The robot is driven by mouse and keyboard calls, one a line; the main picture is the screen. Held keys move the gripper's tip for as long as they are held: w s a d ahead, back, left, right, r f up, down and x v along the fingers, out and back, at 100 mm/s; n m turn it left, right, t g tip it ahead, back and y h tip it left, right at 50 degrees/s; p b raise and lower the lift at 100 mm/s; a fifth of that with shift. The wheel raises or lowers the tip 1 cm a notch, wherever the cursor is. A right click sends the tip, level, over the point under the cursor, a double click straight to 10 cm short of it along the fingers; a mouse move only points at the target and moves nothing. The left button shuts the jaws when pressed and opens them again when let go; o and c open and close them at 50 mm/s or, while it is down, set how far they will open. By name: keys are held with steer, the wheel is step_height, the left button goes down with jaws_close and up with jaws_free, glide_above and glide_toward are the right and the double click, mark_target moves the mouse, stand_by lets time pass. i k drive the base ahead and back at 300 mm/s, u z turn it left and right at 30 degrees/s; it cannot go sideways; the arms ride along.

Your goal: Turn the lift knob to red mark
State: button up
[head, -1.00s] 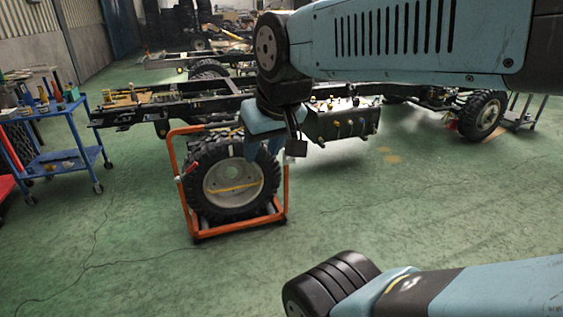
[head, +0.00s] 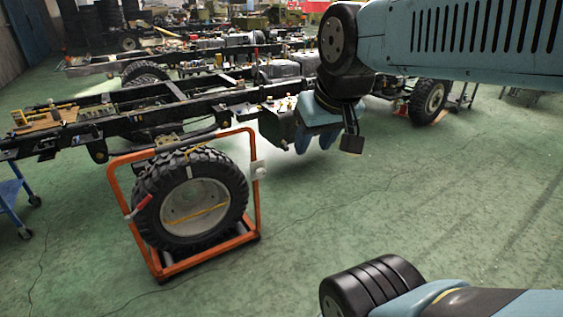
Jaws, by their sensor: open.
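An orange tubular lift frame (head: 250,215) stands on the floor, left of centre, with a large black tyre (head: 152,190) on a pale rim upright inside it. A small pale plate (head: 258,171) sits on the frame's right post and has a small round detail that may be the lift knob. It is too small to tell where the knob points, and I cannot make out a red mark. My gripper (head: 316,145), with blue fingers, is open and empty. In the picture it is above and right of the plate, apart from it.
A long black truck chassis (head: 105,127) runs behind the lift frame. A red handle (head: 141,206) is on the frame's left side. A blue cart (head: 12,195) is cut off at the left edge. The green floor (head: 440,210) is clear to the right and in front.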

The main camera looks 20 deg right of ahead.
mark_target(262, 172)
steer(key=z, duration=0.1)
steer(key=i, duration=0.9)
steer(key=u, duration=0.4)
